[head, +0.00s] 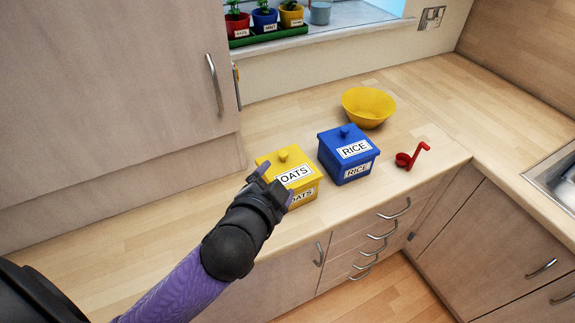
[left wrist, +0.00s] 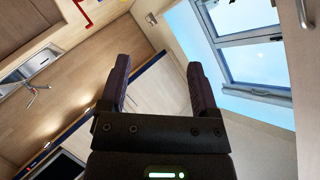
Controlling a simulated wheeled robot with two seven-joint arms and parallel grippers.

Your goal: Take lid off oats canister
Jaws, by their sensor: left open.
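The yellow oats canister (head: 303,195) stands on the wooden counter near its front edge. Its yellow lid (head: 268,158) with a round knob on top is on it, and both carry an OATS label. My left gripper (head: 275,183) is in front of the canister's left side in the head view and hides part of it. Whether it touches the canister I cannot tell. In the left wrist view the left gripper (left wrist: 158,70) has its two dark fingers apart with nothing between them. The canister is not clear in that view. My right gripper is not in view.
A blue rice canister (head: 345,155) stands close to the right of the oats. A tall cabinet (head: 120,90) borders the counter at left. The sink (head: 556,176) is far right.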

